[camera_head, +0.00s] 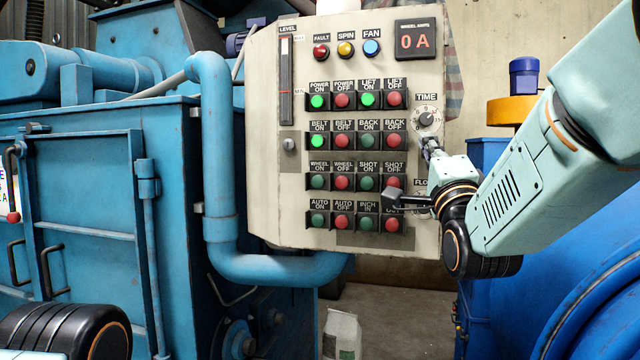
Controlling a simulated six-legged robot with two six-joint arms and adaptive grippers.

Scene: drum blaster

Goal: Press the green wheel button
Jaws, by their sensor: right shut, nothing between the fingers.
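The green wheel-on button (317,182) is on the control panel (262,205), at the left end of the third button row, under a "WHEEL ON" label. It looks dark green and unlit, and nothing covers it. The red wheel-off button (342,183) is just right of it. My right gripper (392,197) is shut and empty, in front of the panel's lower right part. It is to the right of the wheel-on button and slightly lower, clearly apart from it. Whether its tip touches the panel cannot be told. My left gripper is out of view.
The power-on (317,101), lift-on (367,99) and belt-on (317,141) buttons glow green. The wheel amps display (414,41) reads 0 A. A blue pipe (215,150) runs along the panel's left side and below it. Space in front of the panel's left part is clear.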

